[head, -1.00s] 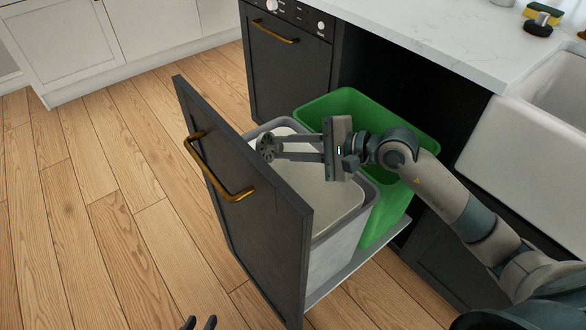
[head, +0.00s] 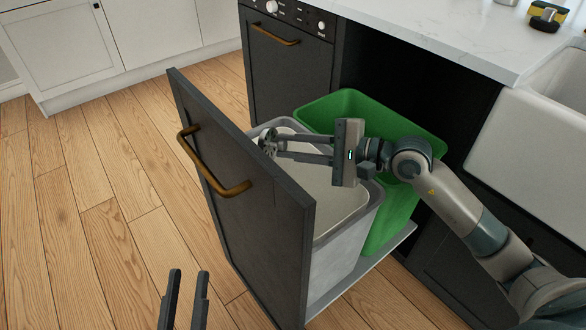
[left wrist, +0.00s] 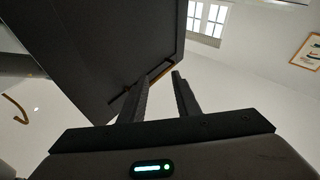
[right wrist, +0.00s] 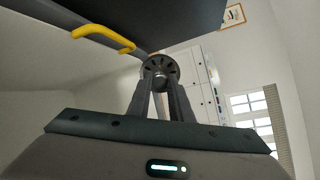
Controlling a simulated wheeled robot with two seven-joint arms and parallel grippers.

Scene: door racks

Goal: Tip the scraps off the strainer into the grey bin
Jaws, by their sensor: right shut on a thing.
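The strainer (head: 268,142) shows as a small dark slotted disc above the grey bin (head: 342,250), near the drawer front. My right gripper (head: 284,146) is shut on it; in the right wrist view the strainer (right wrist: 160,68) sits between the fingertips, its slotted face visible. I cannot make out any scraps on it. The grey bin is open at the top, with a pale inside, and my right gripper partly covers its opening. My left gripper (head: 188,278) is low in front of the drawer, empty, its fingers apart; they also show in the left wrist view (left wrist: 163,78).
A green bin (head: 400,205) stands behind the grey bin in the pulled-out drawer. The dark drawer front (head: 245,200) with its brass handle (head: 205,170) stands between my left gripper and the bins. A white counter (head: 440,30) and sink (head: 530,130) lie right. Wooden floor is clear at left.

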